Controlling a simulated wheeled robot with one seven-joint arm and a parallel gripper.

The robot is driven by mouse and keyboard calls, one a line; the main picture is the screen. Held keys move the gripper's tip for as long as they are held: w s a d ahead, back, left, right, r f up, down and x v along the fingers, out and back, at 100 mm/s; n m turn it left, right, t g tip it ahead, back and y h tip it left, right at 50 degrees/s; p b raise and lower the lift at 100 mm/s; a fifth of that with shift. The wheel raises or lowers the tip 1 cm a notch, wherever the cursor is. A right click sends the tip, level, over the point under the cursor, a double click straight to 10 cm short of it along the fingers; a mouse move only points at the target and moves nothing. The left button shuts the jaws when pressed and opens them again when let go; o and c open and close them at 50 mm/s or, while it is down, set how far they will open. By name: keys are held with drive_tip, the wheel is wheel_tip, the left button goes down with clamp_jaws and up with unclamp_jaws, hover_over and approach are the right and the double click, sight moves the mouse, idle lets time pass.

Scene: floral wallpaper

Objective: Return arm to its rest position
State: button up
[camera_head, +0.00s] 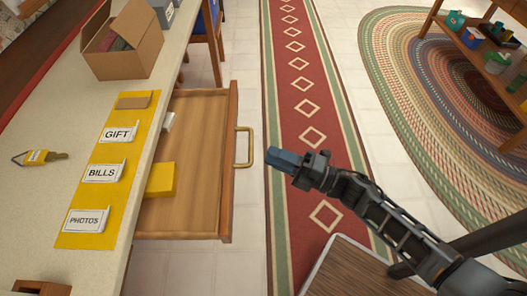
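My arm (385,220) reaches in from the lower right corner, stretched toward the upper left. My gripper (280,159) is at its end, over the red runner. It is just right of the open drawer's brass handle (244,147), with a small gap in the picture between them. The fingers look like one blue-grey block from this angle, so I cannot tell whether they are apart. No held object can be seen.
The open drawer (205,190) holds a yellow item (160,179) and a white one (168,122). A brown-topped surface (350,272) lies below my arm; a shelf (480,62) stands upper right.

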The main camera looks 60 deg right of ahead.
drive_tip(key=shift+s+d, duration=0.1)
drive_tip(key=shift+s, duration=0.3)
idle(0.3)
